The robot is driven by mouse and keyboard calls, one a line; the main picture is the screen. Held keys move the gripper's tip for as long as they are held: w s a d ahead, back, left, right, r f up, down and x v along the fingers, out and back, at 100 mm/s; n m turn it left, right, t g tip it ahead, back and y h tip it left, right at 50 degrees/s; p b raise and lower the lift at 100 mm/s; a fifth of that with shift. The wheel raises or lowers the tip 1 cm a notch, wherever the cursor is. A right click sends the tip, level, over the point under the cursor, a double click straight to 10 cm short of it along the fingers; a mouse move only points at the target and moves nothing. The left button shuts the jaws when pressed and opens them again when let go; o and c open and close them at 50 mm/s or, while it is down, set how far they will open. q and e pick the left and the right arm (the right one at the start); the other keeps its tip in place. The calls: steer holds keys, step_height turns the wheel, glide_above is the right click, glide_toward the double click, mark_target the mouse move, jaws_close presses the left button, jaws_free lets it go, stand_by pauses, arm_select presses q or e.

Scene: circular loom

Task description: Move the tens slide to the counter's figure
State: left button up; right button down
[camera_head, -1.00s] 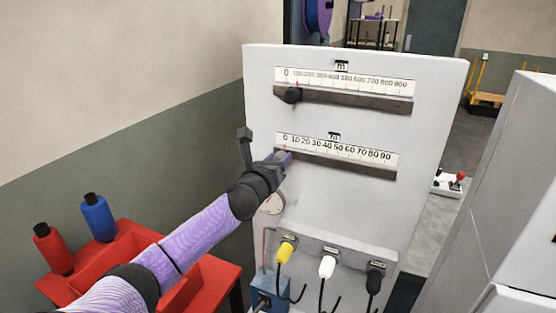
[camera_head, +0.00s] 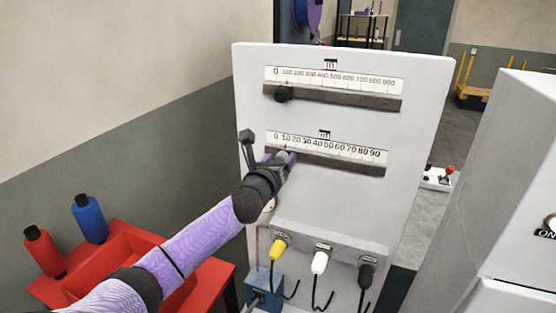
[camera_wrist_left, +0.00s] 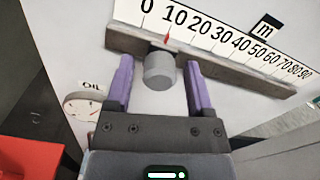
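The tens slide is a round grey knob (camera_wrist_left: 158,72) with a red pointer (camera_wrist_left: 167,36), under the lower 0–90 scale (camera_head: 328,147). In the left wrist view the pointer stands at about the 10 mark. My left gripper (camera_head: 283,158) is at the left end of the lower slot (camera_head: 345,164). Its two purple fingers (camera_wrist_left: 160,82) stand apart on either side of the knob, with a visible gap on each side. In the head view the gripper mostly hides the knob. No counter figure is readable. My right gripper is not in view.
Above, the hundreds slide's black knob (camera_head: 284,94) sits near the left end of its slot. Yellow (camera_head: 279,249), white (camera_head: 319,262) and black (camera_head: 367,273) plugs stick out below. A red tray with spools (camera_head: 90,217) stands left. A grey cabinet (camera_head: 500,180) stands right.

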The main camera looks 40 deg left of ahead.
arm_select(q)
steer(key=shift+o, duration=0.3)
steer(key=shift+s, duration=0.1)
steer(key=v, duration=0.9)
steer(key=shift+s, duration=0.35)
